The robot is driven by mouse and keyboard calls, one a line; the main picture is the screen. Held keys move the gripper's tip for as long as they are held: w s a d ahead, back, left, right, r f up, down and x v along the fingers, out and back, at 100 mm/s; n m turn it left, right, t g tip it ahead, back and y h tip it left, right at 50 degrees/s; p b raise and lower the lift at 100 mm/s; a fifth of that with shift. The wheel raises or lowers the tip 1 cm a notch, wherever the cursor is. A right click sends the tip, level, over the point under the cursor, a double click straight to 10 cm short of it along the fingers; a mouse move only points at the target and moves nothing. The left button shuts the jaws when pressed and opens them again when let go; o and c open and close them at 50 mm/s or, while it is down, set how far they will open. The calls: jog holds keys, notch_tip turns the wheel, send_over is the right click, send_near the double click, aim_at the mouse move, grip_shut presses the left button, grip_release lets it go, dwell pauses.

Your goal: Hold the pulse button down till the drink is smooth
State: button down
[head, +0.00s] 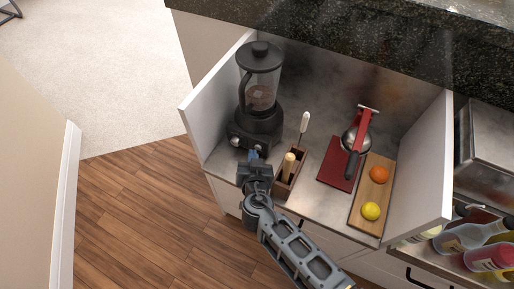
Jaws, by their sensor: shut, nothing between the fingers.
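A black blender (260,92) stands upright at the back left of the recessed counter. Its clear jug holds something pinkish, and its lid is on. The blender base (255,127) has round silver controls on its front; which of them is the pulse button I cannot tell. My gripper (253,156) is shut and empty, with its tip right in front of the blender base at its lower front. Whether the tip touches a control is not clear, as the gripper hides part of that area.
A wooden holder with utensils (290,171) stands close to the right of my gripper. A red mat (333,166), a juicer with red handle (357,137), and a board (363,214) with an orange (379,174) and a lemon (370,211) lie farther right. White side walls (214,97) bound the recess.

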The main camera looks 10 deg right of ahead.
jog(key=shift+w+d, duration=0.35)
jog(key=shift+d, duration=0.35)
jog(key=shift+s+d+f, duration=0.15)
jog(key=shift+f, duration=0.2)
dwell(5.1)
jog(key=shift+s+b, duration=0.1)
jog(key=shift+b, duration=0.2)
jog(key=shift+s+a+b, duration=0.25)
jog(key=shift+s+b, duration=0.05)
jog(key=shift+s, duration=0.45)
jog(key=shift+s+a+f, duration=0.15)
jog(key=shift+a, duration=0.05)
jog(key=shift+s+a+b, duration=0.6)
jog(key=shift+s+a, duration=0.1)
jog(key=shift+s, duration=0.2)
jog(key=shift+s+a+r+b, duration=0.25)
jog(key=shift+s+a+b, duration=0.1)
jog(key=shift+s+a, duration=0.4)
jog(key=shift+a+r, duration=0.15)
jog(key=shift+a, duration=0.1)
